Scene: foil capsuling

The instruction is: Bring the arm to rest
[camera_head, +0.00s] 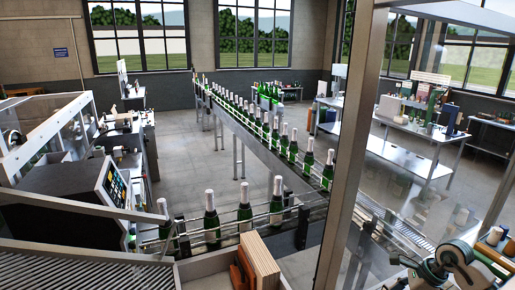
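At the lower right is a jointed grey and teal arm (458,254), which looks like my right arm. A small dark part (402,260) at its left end may be the gripper. It is too small and dark to tell whether its fingers are open or shut, or whether it holds anything. My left arm and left gripper are not in view. Green bottles with pale foil tops stand upright in a row on the conveyor (236,128). The nearest ones, such as this bottle (211,218), stand at the lower middle.
A clear-panelled frame with a metal post (346,150) rises right of the conveyor. A machine with a dark control panel (90,200) stands at left. A box with brown boards (258,262) is at the bottom. Workbenches (405,150) stand at the right, with open floor between.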

